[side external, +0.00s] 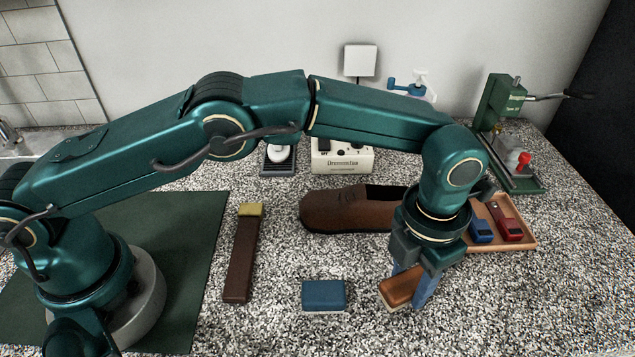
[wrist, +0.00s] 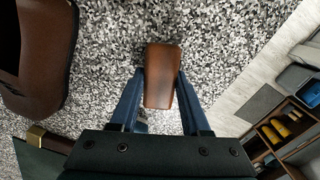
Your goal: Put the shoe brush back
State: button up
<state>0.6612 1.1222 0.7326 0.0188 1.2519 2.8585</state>
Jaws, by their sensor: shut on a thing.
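The shoe brush (side external: 398,289) has a brown wooden back and a pale underside. It is between the blue fingers of my gripper (side external: 408,285), which is shut on it, at the front right of the counter in the side view. In the wrist view the brush's brown top (wrist: 160,78) shows between the two fingers, its far end reaching beyond the fingertips. It is low over the counter; I cannot tell whether it touches. A tan tray (side external: 531,243) at the right holds a blue item (side external: 481,231) and a red item (side external: 508,226).
A blue block (side external: 324,295) lies left of my gripper. A brown shoe (side external: 345,210) lies behind it. A dark brown bar with a yellow end (side external: 241,262) lies farther left. A green press (side external: 505,130) stands back right. An open compartmented chest (wrist: 275,130) shows in the wrist view.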

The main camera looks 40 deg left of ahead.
jog(key=shift+f, duration=0.2)
jog(key=o, duration=1.2)
jog(key=shift+r, duration=0.15)
